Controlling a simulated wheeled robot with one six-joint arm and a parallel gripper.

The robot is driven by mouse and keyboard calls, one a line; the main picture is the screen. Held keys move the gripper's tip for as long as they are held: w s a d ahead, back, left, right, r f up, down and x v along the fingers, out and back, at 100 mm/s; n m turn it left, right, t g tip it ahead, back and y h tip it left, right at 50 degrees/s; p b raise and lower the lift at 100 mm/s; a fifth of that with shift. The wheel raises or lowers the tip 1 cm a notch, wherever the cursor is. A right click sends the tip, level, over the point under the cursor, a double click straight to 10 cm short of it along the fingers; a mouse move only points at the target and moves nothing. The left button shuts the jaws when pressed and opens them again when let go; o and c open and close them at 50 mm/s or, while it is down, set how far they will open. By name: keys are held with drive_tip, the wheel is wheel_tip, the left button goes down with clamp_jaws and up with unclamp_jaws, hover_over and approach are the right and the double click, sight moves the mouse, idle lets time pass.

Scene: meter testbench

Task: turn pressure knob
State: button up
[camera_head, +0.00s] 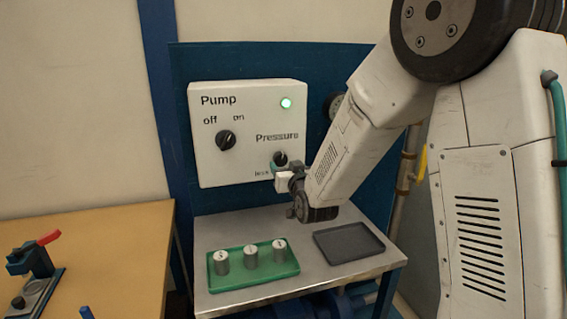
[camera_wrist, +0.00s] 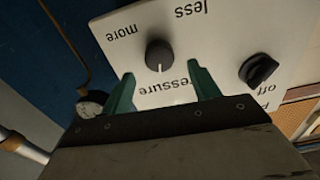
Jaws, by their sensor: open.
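The pressure knob (camera_head: 280,158) is a small black dial on the lower right of the white pump box (camera_head: 206,162). In the wrist view the pressure knob (camera_wrist: 160,55) shows whole, with a pale mark on it and the words "less" and "more" beyond it. My gripper (camera_head: 276,168) is at the box front by the knob; its tips partly cover the label there. In the wrist view my gripper (camera_wrist: 162,82) has its two green fingers apart, one on each side below the knob. Nothing is between them but the panel face. I cannot tell whether a finger touches the panel.
The pump off/on knob (camera_head: 225,140) is left of the pressure knob; a lamp (camera_head: 286,103) glows green. A gauge (camera_wrist: 92,104) is beside the box. Below, a metal table (camera_head: 222,301) holds a green tray (camera_head: 262,279) with 3 metal weights and an empty dark tray (camera_head: 348,243).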

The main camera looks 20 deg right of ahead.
sight(282, 160)
drive_tip(key=shift+w, duration=1.95)
drive_tip(key=c, duration=1)
drive_tip(key=shift+m, duration=0.7)
drive_tip(key=o, duration=1)
